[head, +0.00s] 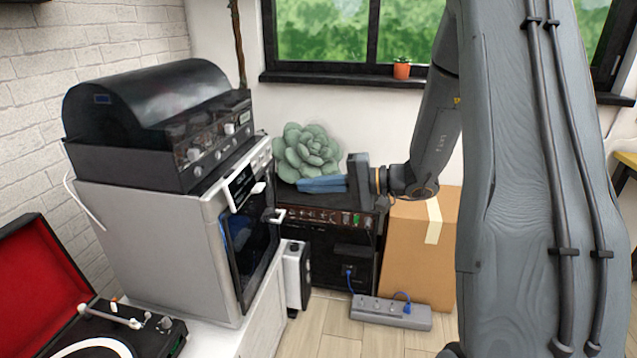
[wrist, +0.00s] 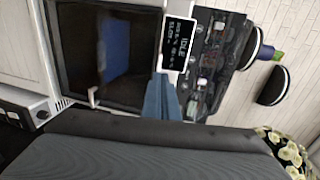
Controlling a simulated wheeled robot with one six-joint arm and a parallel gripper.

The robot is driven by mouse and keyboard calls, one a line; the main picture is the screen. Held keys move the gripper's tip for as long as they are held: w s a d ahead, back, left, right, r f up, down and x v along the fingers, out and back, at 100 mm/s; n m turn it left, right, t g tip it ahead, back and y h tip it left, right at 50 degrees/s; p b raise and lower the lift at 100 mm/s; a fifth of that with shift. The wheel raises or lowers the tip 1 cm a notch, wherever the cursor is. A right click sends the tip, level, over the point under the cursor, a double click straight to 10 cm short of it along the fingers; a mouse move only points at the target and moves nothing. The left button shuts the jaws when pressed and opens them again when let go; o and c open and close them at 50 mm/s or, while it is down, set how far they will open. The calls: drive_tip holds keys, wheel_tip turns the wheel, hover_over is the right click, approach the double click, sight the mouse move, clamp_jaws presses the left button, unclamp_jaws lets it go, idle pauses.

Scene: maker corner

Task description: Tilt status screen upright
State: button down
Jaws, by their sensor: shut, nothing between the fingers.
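The status screen (head: 241,184) is a small black display in a white frame, at the upper front of a grey-white boxy machine (head: 150,245). It looks tilted in the head view; its exact angle is hard to tell. In the wrist view the screen (wrist: 179,46) is lit, with "IDLE" and smaller lines of text. My gripper (head: 300,185) has blue fingers, shut and empty, pointing left at the machine. In the head view it is to the right of the screen, with a gap. In the wrist view the fingertips (wrist: 165,80) appear at the screen's edge; contact cannot be told.
A black domed unit with knobs (head: 160,110) sits on top of the machine. A white handle (head: 272,215) sticks out from the dark door. A green succulent (head: 305,152) stands behind my fingers, on a black cabinet (head: 325,260). A cardboard box (head: 410,260) is below my arm.

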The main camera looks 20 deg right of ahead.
sight(262, 188)
drive_tip(key=p+x, duration=0.1)
drive_tip(key=x, duration=0.8)
drive_tip(key=shift+a+p, duration=0.15)
drive_tip(key=shift+p, duration=0.2)
